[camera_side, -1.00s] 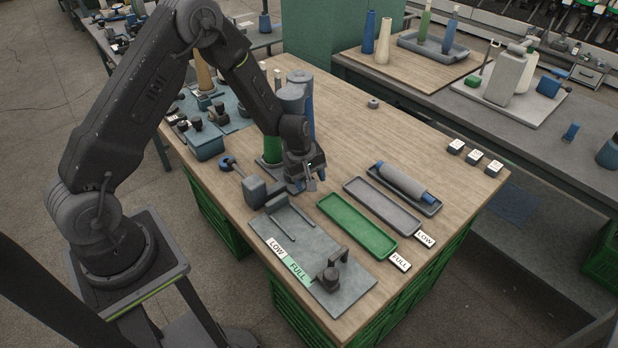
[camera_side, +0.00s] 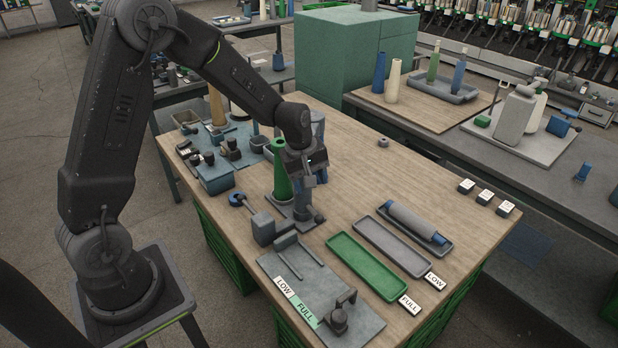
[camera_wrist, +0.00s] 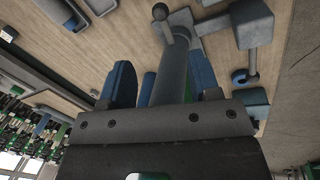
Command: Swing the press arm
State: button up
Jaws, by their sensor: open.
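My gripper (camera_side: 306,180) is open, with its fingers pointing down by a grey upright post (camera_side: 301,200) behind the grey block. In the wrist view its two blue-sided fingers (camera_wrist: 163,82) stand either side of a grey cylindrical shaft (camera_wrist: 178,60); I cannot tell whether they touch it. A dark ball knob (camera_side: 319,218) sits low beside the post, and it also shows on a short rod in the wrist view (camera_wrist: 160,12). I cannot tell for certain which part is the press arm. A green cone (camera_side: 280,165) stands just left of the gripper.
A grey block (camera_side: 263,230) with a rod and blue ring (camera_side: 237,200) stands close by. In front are a grey plate (camera_side: 300,272), a green tray (camera_side: 367,267) and a grey tray (camera_side: 392,246). Blue boxes (camera_side: 215,178) are at left. The table's back right is mostly clear.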

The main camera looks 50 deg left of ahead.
jog(key=shift+s+r, duration=0.1)
jog(key=shift+r, duration=0.25)
jog(key=shift+c, duration=0.5)
jog(key=shift+r, duration=0.4)
jog(key=shift+c, duration=0.9)
notch_tip(320, 180, up, 17)
jog(key=shift+f, duration=0.2)
grip_shut()
jog(key=w+d+m+g+y, duration=0.15)
jog(key=w+m+y, duration=0.55)
jog(key=w, duration=0.8)
jog(key=s+a+f+n+y, duration=0.1)
jog(key=s+a+f, duration=0.1)
jog(key=a+f, duration=0.7)
jog(key=shift+s+a+f, duration=0.25)
jog(key=shift+s+f, duration=0.05)
jog(key=shift+f, duration=1.5)
